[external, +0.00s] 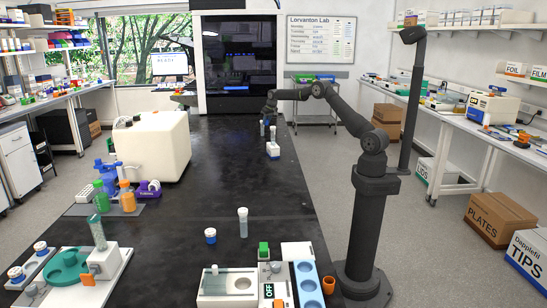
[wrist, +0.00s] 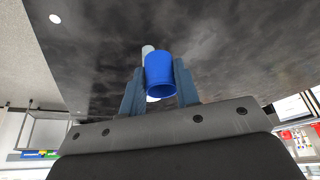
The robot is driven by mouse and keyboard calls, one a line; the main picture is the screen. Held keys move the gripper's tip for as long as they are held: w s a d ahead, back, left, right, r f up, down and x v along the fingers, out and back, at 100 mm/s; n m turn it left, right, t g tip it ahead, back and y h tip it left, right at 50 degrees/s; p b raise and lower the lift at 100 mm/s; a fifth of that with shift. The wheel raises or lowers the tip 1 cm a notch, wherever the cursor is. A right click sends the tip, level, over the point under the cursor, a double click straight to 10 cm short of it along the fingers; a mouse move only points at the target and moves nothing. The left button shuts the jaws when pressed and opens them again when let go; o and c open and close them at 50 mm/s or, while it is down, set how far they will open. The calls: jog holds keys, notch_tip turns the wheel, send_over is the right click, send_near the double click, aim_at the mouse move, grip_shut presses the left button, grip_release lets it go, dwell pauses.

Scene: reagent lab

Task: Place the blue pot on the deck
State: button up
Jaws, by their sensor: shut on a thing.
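The blue pot (wrist: 160,72) sits between the two fingers of my gripper (wrist: 159,66) in the wrist view, with its open mouth towards the camera. The fingers are shut on its sides. In the external view my gripper (external: 268,117) is low over the far part of the black bench, and the pot is a small blue spot (external: 262,129) under it. I cannot tell whether the pot touches the bench. Which surface is the deck is not clear to me; a dark machine (external: 238,62) stands at the bench's far end.
A pale tube (external: 273,133) and a white and blue block (external: 273,150) stand close to my gripper. A white cylinder (wrist: 148,50) shows partly behind the pot. A large cream box (external: 155,145) stands left. The middle of the bench (external: 215,175) is clear.

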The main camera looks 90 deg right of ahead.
jog(key=shift+s+d+r, duration=0.1)
jog(key=shift+s+r, duration=0.05)
jog(key=shift+s, duration=0.15)
jog(key=w+a+r+n+y, duration=0.15)
jog(key=w+a, duration=0.35)
jog(key=a, duration=0.5)
jog(key=w+a+n+t, duration=0.1)
jog(key=w+a+n, duration=0.1)
jog(key=w+a, duration=0.65)
jog(key=w+a+r+n, duration=0.1)
jog(key=w+a+n, duration=0.1)
jog(key=a, duration=1.1)
jog(key=s+a+n+y, duration=0.2)
jog(key=a+n, duration=0.3)
jog(key=a, duration=2.8)
jog(key=s+d+r+m+h, duration=0.15)
jog(key=d+m, duration=0.25)
jog(key=d, duration=0.7)
jog(key=s+d+r+m+g+h, duration=0.1)
jog(key=s+d+r+m, duration=0.15)
jog(key=d, duration=0.85)
jog(key=s+d+r+m+h, duration=0.15)
jog(key=d+m, duration=0.35)
jog(key=d, duration=0.6)
jog(key=f, duration=1.8)
jog(key=shift+s+f, duration=0.35)
jog(key=shift+s, duration=0.05)
jog(key=shift+f, duration=0.15)
